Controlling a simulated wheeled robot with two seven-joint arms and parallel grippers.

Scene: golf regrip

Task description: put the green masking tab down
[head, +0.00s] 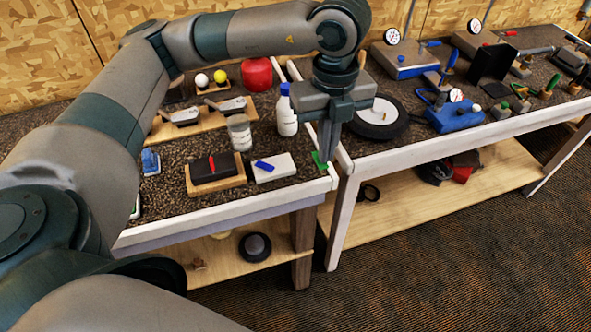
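My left gripper (324,155) points straight down over the front right corner of the left bench. Its fingers look close together. The green masking tab (318,161) is small and bright and sits at the fingertips, partly hidden by them. The fingers appear shut on it. The tab is at or just above the bench top; I cannot tell whether it touches. My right gripper is not in view.
Left of the tab lie a white block (279,172) with a blue piece (264,165) on it. A white bottle (287,112) stands behind. The bench's pale edge (240,207) is close in front. A second bench (440,144) stands right, beyond a narrow gap.

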